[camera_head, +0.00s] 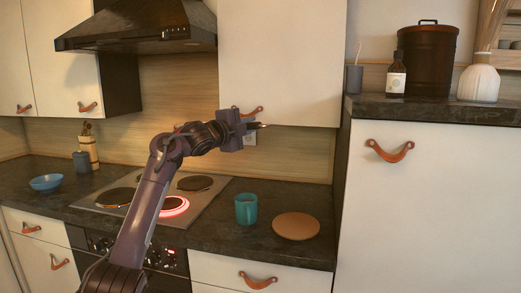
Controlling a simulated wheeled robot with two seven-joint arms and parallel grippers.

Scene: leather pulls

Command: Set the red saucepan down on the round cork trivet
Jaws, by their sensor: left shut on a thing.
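My left gripper (258,126) is raised over the counter, level with the lower edge of the upper cabinet. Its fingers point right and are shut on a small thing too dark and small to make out. No red saucepan can be recognised; a small reddish patch (179,127) shows just above my left arm, and I cannot tell what it is. The round cork trivet (297,226) lies flat and bare at the counter's front right, below and right of the gripper. My right gripper is out of view.
A teal mug (246,209) stands just left of the trivet. The hob (205,207) has a glowing front-right ring (174,206) with nothing on it. A blue bowl (46,183) stands far left. A tall cabinet (420,215) bounds the counter on the right.

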